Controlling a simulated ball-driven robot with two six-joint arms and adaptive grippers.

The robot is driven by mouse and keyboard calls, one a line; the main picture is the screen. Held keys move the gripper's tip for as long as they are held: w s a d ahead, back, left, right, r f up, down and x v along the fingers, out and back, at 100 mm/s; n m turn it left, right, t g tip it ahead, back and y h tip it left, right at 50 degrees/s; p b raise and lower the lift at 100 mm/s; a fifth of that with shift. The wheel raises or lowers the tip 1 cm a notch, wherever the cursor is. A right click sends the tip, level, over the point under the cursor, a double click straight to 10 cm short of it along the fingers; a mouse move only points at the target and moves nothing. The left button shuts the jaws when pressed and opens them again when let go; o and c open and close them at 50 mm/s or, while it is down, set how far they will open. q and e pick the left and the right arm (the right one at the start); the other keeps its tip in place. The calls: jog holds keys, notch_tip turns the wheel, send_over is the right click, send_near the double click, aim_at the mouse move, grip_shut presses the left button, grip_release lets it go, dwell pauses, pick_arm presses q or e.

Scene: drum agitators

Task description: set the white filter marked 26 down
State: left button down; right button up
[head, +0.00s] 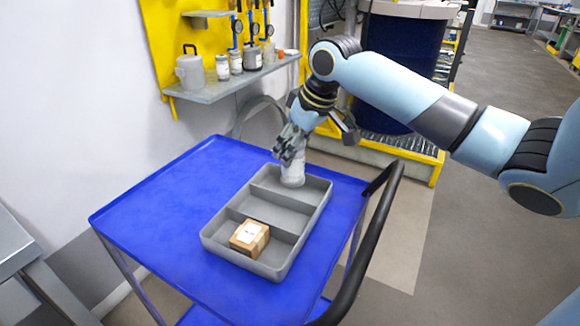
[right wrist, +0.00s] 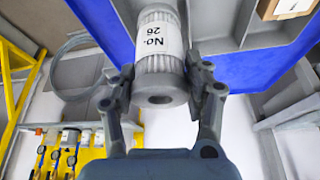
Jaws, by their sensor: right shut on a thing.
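The white filter marked 26 (right wrist: 160,45) is a ribbed cylinder with a "No. 26" label and a grey end with a hole. My right gripper (right wrist: 162,90) is shut on its grey end. In the head view the filter (head: 293,170) stands about upright at the far compartment of the grey tray (head: 222,250), below my right gripper (head: 291,147). I cannot tell whether its bottom touches the tray floor. My left gripper is not in view.
The tray has three compartments and sits on a blue cart (head: 150,215). A cardboard box (head: 249,238) lies in the near compartment; the middle one is empty. The cart's black handle (head: 365,250) is at right. A shelf (head: 225,88) with several containers is behind.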

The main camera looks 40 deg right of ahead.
jog(key=shift+w+f, duration=0.4)
jog(key=shift+w, duration=0.1)
notch_tip(320, 180, down, 4)
jog(key=shift+r, duration=0.1)
jog(key=o, duration=1.2)
jog(key=shift+c, duration=0.2)
jog(key=p+v, duration=0.1)
jog(key=v, duration=1.1)
